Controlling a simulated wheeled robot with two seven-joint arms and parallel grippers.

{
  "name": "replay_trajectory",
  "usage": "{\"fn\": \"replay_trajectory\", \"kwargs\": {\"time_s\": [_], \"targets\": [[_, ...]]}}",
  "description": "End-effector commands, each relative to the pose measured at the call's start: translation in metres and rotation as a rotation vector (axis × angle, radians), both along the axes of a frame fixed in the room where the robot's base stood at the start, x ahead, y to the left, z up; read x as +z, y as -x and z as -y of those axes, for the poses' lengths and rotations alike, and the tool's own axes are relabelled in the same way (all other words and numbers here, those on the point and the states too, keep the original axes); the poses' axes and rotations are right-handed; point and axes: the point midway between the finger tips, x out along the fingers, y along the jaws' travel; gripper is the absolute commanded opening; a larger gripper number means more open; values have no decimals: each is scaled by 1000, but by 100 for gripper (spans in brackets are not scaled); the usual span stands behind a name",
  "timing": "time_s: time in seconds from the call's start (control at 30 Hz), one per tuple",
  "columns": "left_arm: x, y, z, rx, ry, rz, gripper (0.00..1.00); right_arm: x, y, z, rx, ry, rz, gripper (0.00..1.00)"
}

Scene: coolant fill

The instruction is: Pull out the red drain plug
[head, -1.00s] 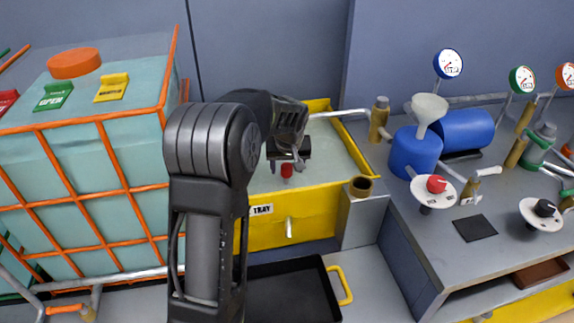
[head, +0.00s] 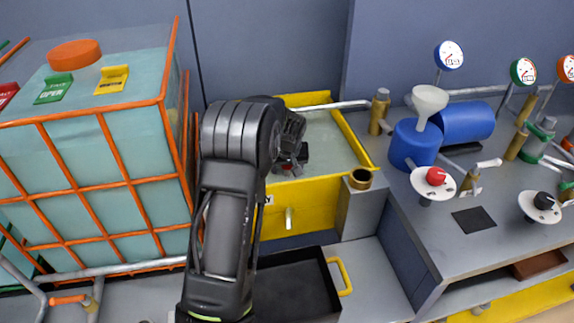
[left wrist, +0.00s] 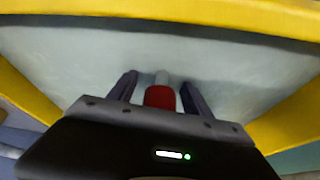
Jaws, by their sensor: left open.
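The red drain plug (left wrist: 160,97) is in the left wrist view, in the yellow tray (head: 319,189) of pale liquid. A pale stem shows just beyond its red part. My left gripper (left wrist: 159,82) is open, with one dark finger on each side of the plug. I see gaps between plug and fingers, so it is not gripped. In the head view, my left gripper (head: 299,162) is over the tray, and only a small bit of red shows beside it. My left arm hides the tray's left part. My right gripper is not in view.
A caged tank (head: 151,152) with an orange cap stands left of my arm. A black pan (head: 293,286) with a yellow handle lies below the tray. The right bench holds a blue container (head: 414,146) and funnel.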

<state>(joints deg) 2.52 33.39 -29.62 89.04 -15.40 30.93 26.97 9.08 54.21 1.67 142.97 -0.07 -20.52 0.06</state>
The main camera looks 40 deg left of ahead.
Motion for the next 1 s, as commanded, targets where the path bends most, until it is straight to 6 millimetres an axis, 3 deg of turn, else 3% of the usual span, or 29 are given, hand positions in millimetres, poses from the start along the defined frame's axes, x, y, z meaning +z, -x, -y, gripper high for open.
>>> {"fn": "replay_trajectory", "kwargs": {"time_s": [0.27, 0.9, 1.0], "targets": [[-1, 0, 0, 0, 1, 1, 56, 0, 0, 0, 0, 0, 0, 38], [-1, 0, 0, -1, 0, 0, 4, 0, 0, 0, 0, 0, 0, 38], [-1, 0, 0, -1, 0, 0, 0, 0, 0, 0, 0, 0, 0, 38]]}}
